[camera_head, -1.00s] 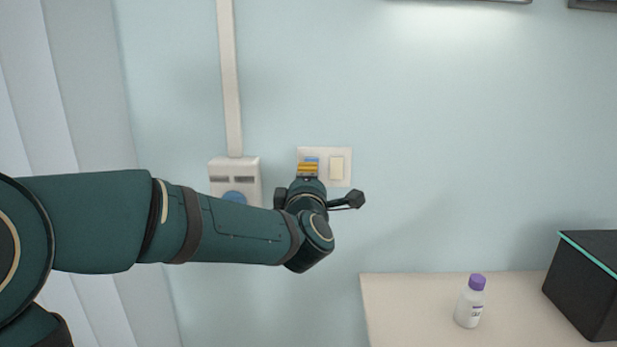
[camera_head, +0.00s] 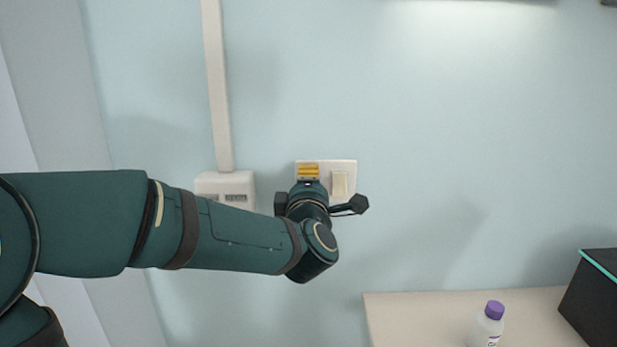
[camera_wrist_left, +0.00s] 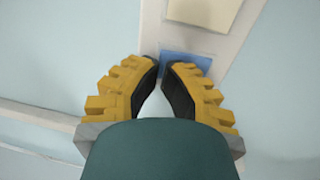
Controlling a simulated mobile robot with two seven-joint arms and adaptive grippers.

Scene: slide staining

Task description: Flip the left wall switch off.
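The switch plate (camera_head: 325,166) is on the pale blue wall, with a cream right rocker (camera_head: 340,184). The left switch is hidden behind my left gripper in the head view. In the left wrist view it is a blue rocker (camera_wrist_left: 188,62) beside the cream rocker (camera_wrist_left: 205,12). My left gripper (camera_head: 309,169) has yellow fingers and points at the plate's left half. In the wrist view its fingertips (camera_wrist_left: 161,65) are almost together, with nothing between them, at the blue rocker's edge. I cannot tell whether they touch it. My right gripper is not in view.
A wall socket box (camera_head: 226,184) with a vertical conduit (camera_head: 217,85) is left of the plate, partly behind my left arm. A bench (camera_head: 420,312) at lower right holds a purple-capped bottle (camera_head: 489,323) and a dark box (camera_head: 597,300). The wall right of the plate is clear.

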